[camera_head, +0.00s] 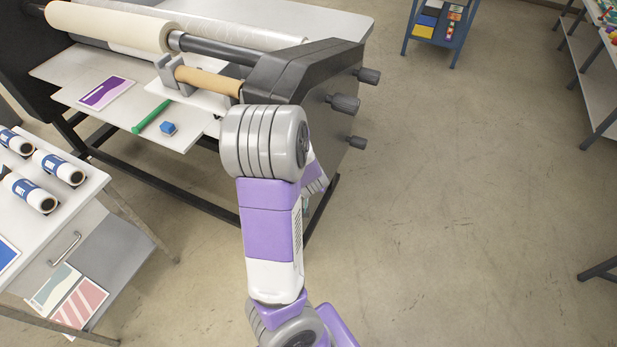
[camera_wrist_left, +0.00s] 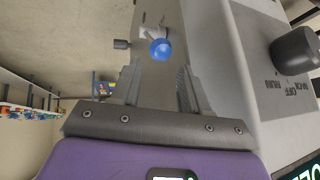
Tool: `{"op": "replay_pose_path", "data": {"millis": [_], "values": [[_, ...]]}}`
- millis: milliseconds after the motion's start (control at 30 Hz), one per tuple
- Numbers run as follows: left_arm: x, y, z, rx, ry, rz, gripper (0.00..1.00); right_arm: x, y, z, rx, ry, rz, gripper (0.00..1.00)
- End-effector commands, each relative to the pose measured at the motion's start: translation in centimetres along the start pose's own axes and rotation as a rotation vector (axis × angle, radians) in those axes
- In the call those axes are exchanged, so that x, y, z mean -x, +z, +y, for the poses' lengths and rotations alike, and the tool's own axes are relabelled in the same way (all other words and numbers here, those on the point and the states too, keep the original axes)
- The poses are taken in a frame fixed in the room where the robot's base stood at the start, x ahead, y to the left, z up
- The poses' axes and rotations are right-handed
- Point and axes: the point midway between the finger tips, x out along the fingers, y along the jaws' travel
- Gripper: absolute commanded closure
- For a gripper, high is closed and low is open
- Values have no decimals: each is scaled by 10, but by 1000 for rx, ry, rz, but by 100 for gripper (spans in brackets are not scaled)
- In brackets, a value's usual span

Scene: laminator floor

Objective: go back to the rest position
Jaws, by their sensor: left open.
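My left gripper (camera_wrist_left: 157,85) shows in the left wrist view with its two dark fingers apart and nothing held between them. A blue round knob (camera_wrist_left: 160,49) on a thin stem stands beyond the fingertips, in line with the gap; I cannot tell the exact distance. In the head view an arm of mine rises from the bottom middle and bends beside the laminator (camera_head: 290,72). That gripper is hidden behind the arm there. My right gripper is in neither view.
The laminator's side has several dark knobs (camera_head: 344,103); a large one (camera_wrist_left: 295,50) is close at right in the wrist view. A white cart (camera_head: 84,190) with rolls stands at left. A blue rack (camera_head: 434,38) stands at the back.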

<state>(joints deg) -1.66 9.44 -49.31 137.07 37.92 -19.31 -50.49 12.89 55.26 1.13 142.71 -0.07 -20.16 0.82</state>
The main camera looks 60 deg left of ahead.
Motion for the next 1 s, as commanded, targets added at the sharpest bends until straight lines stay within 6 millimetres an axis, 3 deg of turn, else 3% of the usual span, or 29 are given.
{"op": "replay_pose_path", "data": {"millis": [400, 467, 567, 667, 767, 1000], "values": [[-1, 0, 1, -1, 1, 0, 55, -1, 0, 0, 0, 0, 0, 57], [-5, 4, 7, -10, 7, -4, 55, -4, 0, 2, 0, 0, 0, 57], [-22, 21, 32, -52, 35, -22, 55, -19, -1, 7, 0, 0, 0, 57], [-51, 57, 78, -120, 93, -63, 55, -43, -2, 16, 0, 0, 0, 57], [-81, 106, 132, -192, 173, -125, 55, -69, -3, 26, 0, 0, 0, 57], [-122, 248, 242, -307, 388, -329, 55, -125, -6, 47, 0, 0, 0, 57]]}}
